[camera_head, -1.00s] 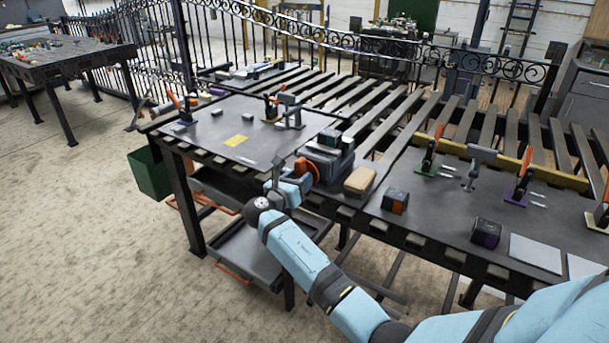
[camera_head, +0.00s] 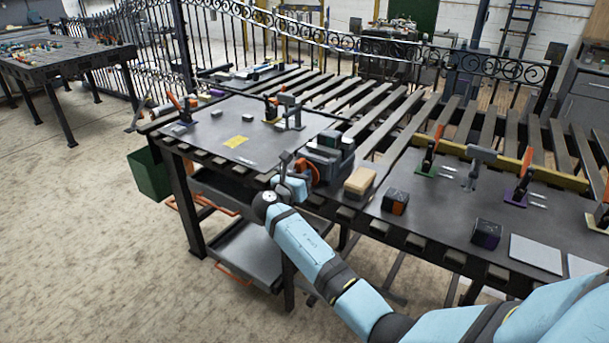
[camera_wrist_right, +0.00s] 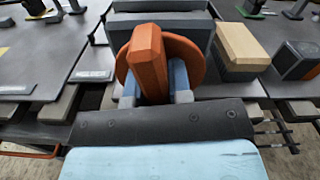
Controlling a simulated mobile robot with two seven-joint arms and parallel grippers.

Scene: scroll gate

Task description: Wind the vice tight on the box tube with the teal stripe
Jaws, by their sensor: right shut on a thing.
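The grey vice (camera_head: 325,152) stands at the front edge of the table. Its orange handwheel (camera_head: 307,172) faces me. My right gripper (camera_head: 292,181) is at this wheel. In the right wrist view, my right gripper's fingers (camera_wrist_right: 154,85) are on both sides of the wheel's orange grip (camera_wrist_right: 149,62), shut on it. The round orange wheel (camera_wrist_right: 192,58) shows behind the grip, with the grey vice body (camera_wrist_right: 160,20) beyond. A dark block shows at the vice top, but I cannot make out a teal stripe or the jaw gap. My left gripper is not in view.
A tan block (camera_head: 360,181) sits right of the vice. Dark blocks (camera_head: 395,201) (camera_head: 486,234) lie farther right along the front edge. Clamps with orange handles (camera_head: 430,152) stand behind them. A dark plate (camera_head: 225,135) lies left of the vice. Slats with gaps fill the back.

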